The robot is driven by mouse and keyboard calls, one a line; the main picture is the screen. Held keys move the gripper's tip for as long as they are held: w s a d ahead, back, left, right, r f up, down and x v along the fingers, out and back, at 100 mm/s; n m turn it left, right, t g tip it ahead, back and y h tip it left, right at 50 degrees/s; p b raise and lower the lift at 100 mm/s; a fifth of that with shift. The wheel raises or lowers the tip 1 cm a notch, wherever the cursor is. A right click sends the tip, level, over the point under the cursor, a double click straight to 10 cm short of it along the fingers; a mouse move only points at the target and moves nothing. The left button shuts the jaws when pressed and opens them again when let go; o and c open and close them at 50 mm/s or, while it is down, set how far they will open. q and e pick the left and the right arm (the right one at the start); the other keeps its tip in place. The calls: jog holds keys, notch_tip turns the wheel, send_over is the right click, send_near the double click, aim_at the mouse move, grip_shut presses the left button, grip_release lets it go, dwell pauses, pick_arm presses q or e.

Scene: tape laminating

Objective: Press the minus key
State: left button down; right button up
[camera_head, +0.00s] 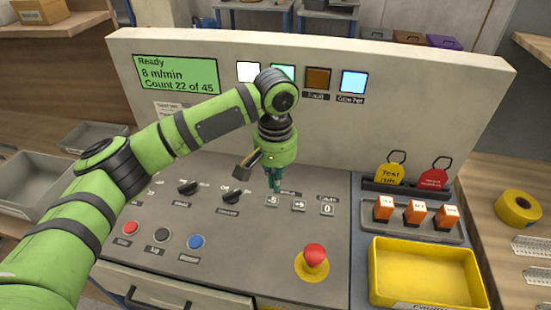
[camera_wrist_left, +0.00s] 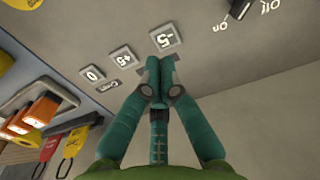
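The minus key, marked -5, (camera_head: 271,201) is a small pale square key on the sloping grey panel, leftmost in a row of three. It shows upside down in the left wrist view (camera_wrist_left: 165,38). My left gripper (camera_head: 275,187) points down at it with its green fingers together and nothing between them. In the left wrist view the fingertips (camera_wrist_left: 160,63) lie right beside the key's edge, and the key face is mostly uncovered. I cannot tell whether they touch the panel. The +5 key (camera_head: 299,205) and the 0 key (camera_head: 327,209) sit to its right. My right gripper is out of view.
A display (camera_head: 178,73) reads "Ready, 8 m/min, Count 22 of 45". A red mushroom button (camera_head: 315,255) stands in front of the keys. Black knobs (camera_head: 242,172) are to the left.

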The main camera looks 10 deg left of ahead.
aim_at(275, 201)
pick_arm(q)
notch_tip(275, 201, down, 4)
jog(key=shift+r+p, duration=0.15)
jog(key=shift+p, duration=0.15)
jog(key=shift+f, duration=0.4)
